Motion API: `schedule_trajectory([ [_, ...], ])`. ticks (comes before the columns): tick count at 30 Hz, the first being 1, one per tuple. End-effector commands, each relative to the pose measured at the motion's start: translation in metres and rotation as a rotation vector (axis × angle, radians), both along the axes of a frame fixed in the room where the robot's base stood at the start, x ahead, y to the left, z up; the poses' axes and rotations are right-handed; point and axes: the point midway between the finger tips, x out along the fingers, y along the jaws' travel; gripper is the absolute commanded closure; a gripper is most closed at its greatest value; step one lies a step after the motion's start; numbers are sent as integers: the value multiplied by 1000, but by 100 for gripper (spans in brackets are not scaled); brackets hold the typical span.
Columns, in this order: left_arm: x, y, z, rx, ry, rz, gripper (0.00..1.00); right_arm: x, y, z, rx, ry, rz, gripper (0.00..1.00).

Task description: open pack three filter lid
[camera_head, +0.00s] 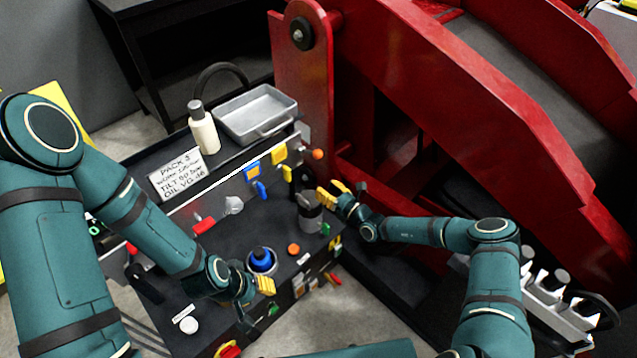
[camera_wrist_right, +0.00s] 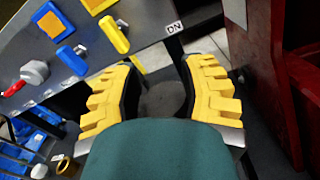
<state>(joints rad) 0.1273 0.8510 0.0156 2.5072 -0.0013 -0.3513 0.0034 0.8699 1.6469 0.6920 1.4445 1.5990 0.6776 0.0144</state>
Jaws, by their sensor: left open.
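A grey filter canister (camera_head: 311,219) stands at the right end of the dark panel. A black part, possibly its lid, rises behind it (camera_head: 299,181); its exact position is hard to tell. My right gripper (camera_head: 331,194) is beside the canister's top, on its right. In the right wrist view its yellow fingers (camera_wrist_right: 162,85) are apart, with a dark round shape (camera_wrist_right: 163,100) between them; I cannot tell whether they touch it. My left gripper (camera_head: 257,296) is open, low over the panel, just in front of a blue-capped round fitting (camera_head: 261,259).
A handwritten card reading pack 3 (camera_head: 177,174), a cream bottle (camera_head: 203,130) and a grey metal tray (camera_head: 257,114) are on the shelf behind. A red steel frame (camera_head: 440,90) stands close on the right. Levers and knobs (camera_head: 233,205) crowd the panel.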

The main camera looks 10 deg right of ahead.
Motion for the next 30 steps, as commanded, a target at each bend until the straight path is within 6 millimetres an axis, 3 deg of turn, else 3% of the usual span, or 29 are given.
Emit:
schedule_trajectory([
  [6, 0, 0, 0, 0, 0, 0, 59, -36, -26, 1, 1, 0, -1, 59],
  [12, 0, 0, 0, 0, 0, 0, 59, -56, -40, 1, 3, -2, 1, 59],
  [30, 0, 0, 0, 0, 0, 0, 59, -61, -43, 2, 2, -3, 2, 59],
])
